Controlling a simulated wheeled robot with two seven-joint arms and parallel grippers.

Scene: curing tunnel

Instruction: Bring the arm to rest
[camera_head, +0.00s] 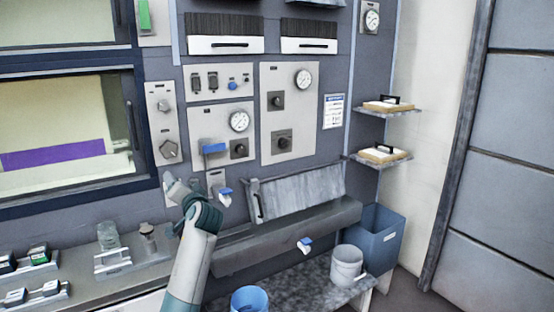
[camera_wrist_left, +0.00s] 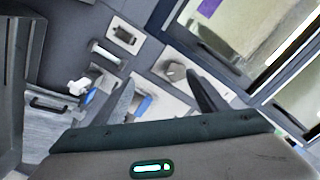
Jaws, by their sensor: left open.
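My left arm (camera_head: 195,258) rises from the bottom of the head view, and its gripper (camera_head: 174,187) is in front of the grey wall, below the tall knob panel (camera_head: 160,110). In the left wrist view the two dark fingers of the left gripper (camera_wrist_left: 161,80) stand apart with nothing between them. They point toward the wall panels, and a black knob (camera_wrist_left: 174,71) shows between them. I cannot tell how far the fingertips are from the wall. My right gripper is in neither view.
A window (camera_head: 65,125) is at the left. A sloped metal flap (camera_head: 300,192) with a long trough (camera_head: 285,238) is right of the arm. A glass jar (camera_head: 108,236) stands on the counter to the left. A white bucket (camera_head: 346,265) and a blue bin (camera_head: 378,240) are at the lower right.

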